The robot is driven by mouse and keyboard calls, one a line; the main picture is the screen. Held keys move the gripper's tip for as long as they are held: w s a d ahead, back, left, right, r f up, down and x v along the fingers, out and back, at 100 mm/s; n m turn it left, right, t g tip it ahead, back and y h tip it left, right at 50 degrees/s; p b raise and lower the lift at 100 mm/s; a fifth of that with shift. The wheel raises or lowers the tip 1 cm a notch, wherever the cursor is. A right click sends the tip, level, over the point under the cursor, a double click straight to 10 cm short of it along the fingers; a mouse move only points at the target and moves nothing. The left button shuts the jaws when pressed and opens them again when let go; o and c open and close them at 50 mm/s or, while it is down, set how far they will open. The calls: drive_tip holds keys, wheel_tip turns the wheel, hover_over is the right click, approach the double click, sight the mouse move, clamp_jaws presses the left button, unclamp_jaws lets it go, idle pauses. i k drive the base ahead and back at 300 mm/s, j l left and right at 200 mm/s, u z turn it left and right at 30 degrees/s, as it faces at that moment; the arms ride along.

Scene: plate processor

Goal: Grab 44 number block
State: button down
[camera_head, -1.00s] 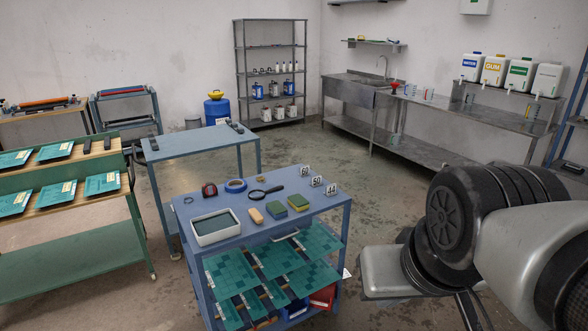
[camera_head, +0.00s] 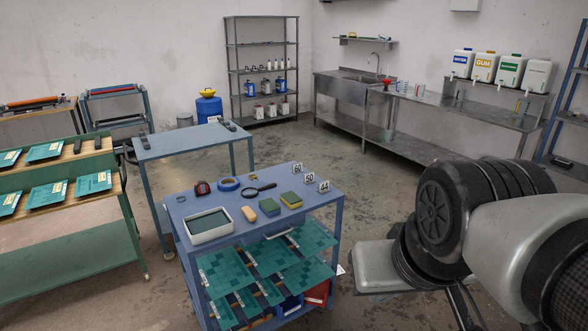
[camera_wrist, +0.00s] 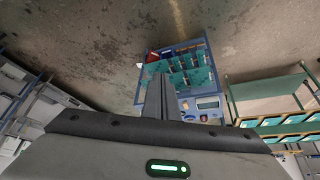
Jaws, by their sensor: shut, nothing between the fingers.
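The 44 number block (camera_head: 324,187) is a small white block with black digits. It stands at the right edge of the blue cart's top (camera_head: 222,192), nearest me in a row with the 50 block (camera_head: 310,178) and the 60 block (camera_head: 298,168). My gripper (camera_wrist: 160,80) shows in the wrist view, its fingers together and empty. The cart (camera_wrist: 209,42) appears beyond the fingers in that view, well apart from them. The fingers hide part of the cart, and I cannot make out the 44 block there.
The cart top also holds a white tray (camera_head: 208,238), sponges (camera_head: 291,200), a magnifier (camera_head: 255,190) and blue tape (camera_head: 228,184). Green plates (camera_head: 272,256) lie on its lower shelf. A green bench (camera_head: 70,238) stands left. Open floor (camera_head: 385,190) lies right of the cart.

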sight(322, 186)
drive_tip(key=i+l+u, duration=0.1)
drive_tip(key=i+l, duration=0.15)
drive_tip(key=i, duration=0.3)
drive_tip(key=i+l+u, duration=0.1)
drive_tip(key=i+l, duration=0.2)
drive_tip(key=i, duration=0.3)
drive_tip(key=i+l+u, duration=0.1)
drive_tip(key=i+l, duration=0.25)
drive_tip(key=i, duration=0.2)
drive_tip(key=i+l+u, duration=0.1)
drive_tip(key=i+l, duration=0.25)
drive_tip(key=i, duration=0.15)
